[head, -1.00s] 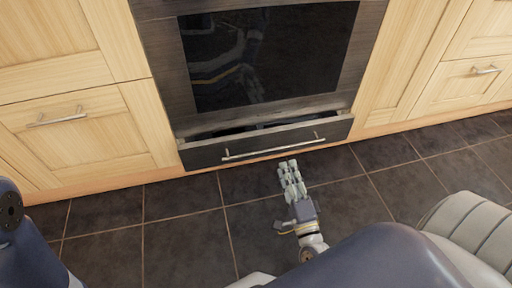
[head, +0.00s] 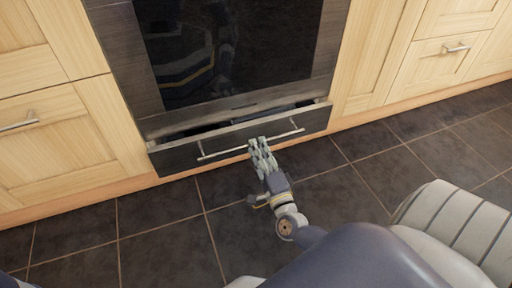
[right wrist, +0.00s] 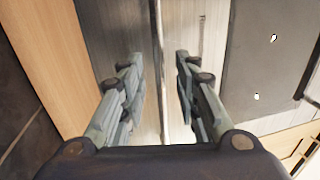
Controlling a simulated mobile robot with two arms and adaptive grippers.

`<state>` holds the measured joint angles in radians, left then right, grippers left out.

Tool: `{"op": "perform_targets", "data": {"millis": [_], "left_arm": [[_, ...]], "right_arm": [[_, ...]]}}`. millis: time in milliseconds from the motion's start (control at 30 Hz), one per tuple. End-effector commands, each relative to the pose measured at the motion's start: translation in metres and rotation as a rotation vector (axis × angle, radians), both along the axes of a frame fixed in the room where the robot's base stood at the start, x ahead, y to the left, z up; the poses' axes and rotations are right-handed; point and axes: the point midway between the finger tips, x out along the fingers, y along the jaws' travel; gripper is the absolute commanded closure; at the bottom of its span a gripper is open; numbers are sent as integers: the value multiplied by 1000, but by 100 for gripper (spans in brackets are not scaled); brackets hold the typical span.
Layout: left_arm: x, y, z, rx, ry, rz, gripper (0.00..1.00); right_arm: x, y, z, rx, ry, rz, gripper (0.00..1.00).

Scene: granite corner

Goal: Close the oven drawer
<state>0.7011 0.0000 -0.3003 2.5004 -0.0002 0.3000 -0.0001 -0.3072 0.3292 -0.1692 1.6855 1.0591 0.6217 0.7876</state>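The oven drawer (head: 180,159) is dark with a silver bar handle (head: 222,152). It stands partly out below the oven, and a gap shows along its top edge. My right gripper (head: 260,141) is at the drawer front, at about the middle of the handle. In the right wrist view its two fingers (right wrist: 160,62) are spread apart, with the handle bar (right wrist: 158,45) running between them in the picture. I cannot tell whether the fingers touch the bar or the drawer. My left gripper is outside the view.
The oven door (head: 235,50) with dark glass is shut above the drawer. Light wood cabinets (head: 60,150) flank it on both sides, with bar handles (head: 457,48) standing out. The dark tiled floor (head: 150,240) in front is clear.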

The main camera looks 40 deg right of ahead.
Motion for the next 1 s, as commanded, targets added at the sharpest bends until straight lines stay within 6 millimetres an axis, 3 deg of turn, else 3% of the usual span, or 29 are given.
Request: {"op": "perform_targets", "data": {"millis": [200, 533, 667, 700, 1000], "left_arm": [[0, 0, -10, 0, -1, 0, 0], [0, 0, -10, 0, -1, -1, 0], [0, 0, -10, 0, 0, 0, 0], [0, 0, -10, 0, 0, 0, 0], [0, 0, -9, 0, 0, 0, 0]], "right_arm": [[23, -5, 4, -1, -1, 0, 71], [26, -6, 5, -1, 1, -1, 71], [26, -6, 5, -1, 1, 0, 98], [26, -6, 5, -1, 1, 0, 100], [30, -8, 6, -2, 0, -1, 100]]}}
